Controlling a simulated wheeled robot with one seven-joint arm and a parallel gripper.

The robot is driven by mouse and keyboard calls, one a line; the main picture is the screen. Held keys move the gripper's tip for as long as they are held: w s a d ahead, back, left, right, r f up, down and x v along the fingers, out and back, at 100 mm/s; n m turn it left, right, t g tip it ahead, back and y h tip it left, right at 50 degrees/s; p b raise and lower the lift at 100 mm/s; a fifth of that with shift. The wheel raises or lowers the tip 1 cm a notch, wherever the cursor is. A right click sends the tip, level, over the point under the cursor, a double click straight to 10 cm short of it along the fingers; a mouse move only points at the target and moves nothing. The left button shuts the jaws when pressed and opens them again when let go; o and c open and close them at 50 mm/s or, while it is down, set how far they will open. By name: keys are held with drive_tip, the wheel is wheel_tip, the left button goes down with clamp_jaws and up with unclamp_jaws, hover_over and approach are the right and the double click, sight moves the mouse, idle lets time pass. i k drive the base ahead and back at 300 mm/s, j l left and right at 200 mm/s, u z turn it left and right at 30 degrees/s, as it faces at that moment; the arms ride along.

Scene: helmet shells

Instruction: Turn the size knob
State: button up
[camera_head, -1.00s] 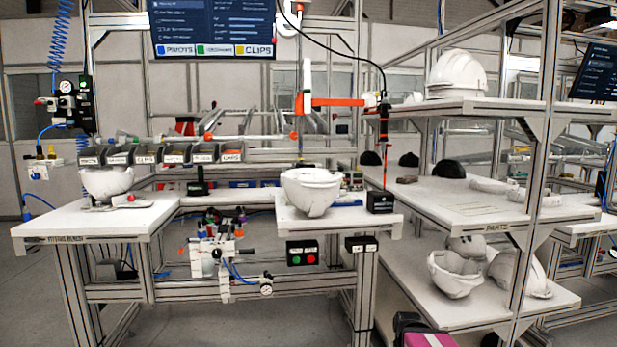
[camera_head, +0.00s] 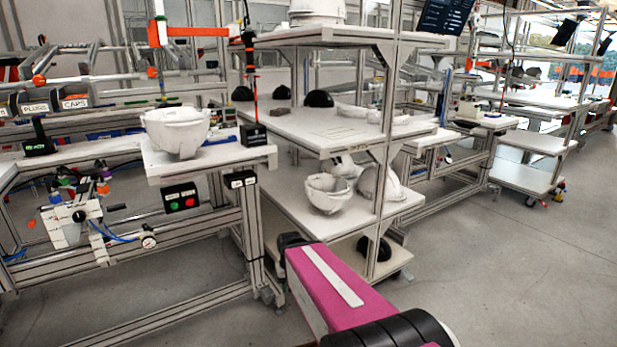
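A white helmet shell (camera_head: 176,131) sits upside down on the white bench plate (camera_head: 235,156) at the left. I cannot make out a size knob on it. More white shells are on the shelf rack: one (camera_head: 327,193) on the lower shelf with others behind it, and one (camera_head: 318,10) on the top shelf, cut off by the picture's edge. My magenta arm link shows at the bottom centre, pointing toward the rack. My gripper is not in view.
The shelf rack (camera_head: 310,128) stands close in front of my arm. A control box with red and green buttons (camera_head: 180,197) hangs under the bench plate. A screwdriver on a cable (camera_head: 250,75) hangs above a black block. Open grey floor (camera_head: 500,260) lies at the right.

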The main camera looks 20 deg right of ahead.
sight(78, 216)
drive_tip(key=u, duration=1.45)
